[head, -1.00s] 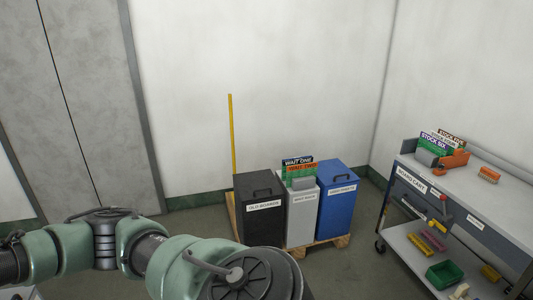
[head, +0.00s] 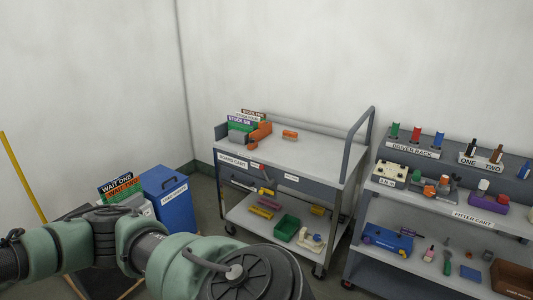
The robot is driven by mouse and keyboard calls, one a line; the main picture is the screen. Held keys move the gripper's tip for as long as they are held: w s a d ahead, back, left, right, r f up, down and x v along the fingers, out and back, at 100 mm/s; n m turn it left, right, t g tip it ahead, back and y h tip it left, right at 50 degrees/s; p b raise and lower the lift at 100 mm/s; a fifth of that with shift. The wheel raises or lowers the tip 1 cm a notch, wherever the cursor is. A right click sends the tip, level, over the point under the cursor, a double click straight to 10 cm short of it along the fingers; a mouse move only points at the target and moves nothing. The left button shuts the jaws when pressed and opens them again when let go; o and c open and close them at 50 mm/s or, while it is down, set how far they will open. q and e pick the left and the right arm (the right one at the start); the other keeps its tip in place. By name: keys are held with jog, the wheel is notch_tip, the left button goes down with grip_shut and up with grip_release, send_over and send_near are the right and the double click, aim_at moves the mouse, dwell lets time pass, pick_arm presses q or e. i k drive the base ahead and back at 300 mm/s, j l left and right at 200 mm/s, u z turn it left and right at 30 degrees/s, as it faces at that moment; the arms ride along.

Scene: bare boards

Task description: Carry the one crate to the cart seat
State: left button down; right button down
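No thing in view is clearly marked as the one crate or the cart seat. My green and black arm crosses the lower left. Neither of my grippers shows.
Board cart's top holds STOCK signs (head: 240,123) and an orange block (head: 290,135); much of it is bare. A blue bin (head: 170,198) and WAIT signs (head: 119,187) are at the left. Floor shows between the two carts. My arm hides floor at lower left.

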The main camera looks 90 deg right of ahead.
aim_at(319, 157)
jog(key=z, duration=1.35)
jog(key=i+l+z, duration=0.1)
jog(key=z, duration=0.25)
jog(key=i+z, duration=0.15)
jog(key=z, duration=0.2)
jog(key=i+l+z, duration=0.1)
jog(key=z, duration=0.25)
jog(key=i+z, duration=0.2)
jog(key=i, duration=0.6)
jog(key=i+j+z, duration=0.2)
jog(key=i, duration=0.6)
jog(key=i+z, duration=0.4)
jog(key=i, duration=0.25)
jog(key=i+j+z, duration=0.1)
jog(key=i+z, duration=0.35)
jog(key=i, duration=0.25)
jog(key=i+z, duration=0.2)
jog(key=z, duration=0.2)
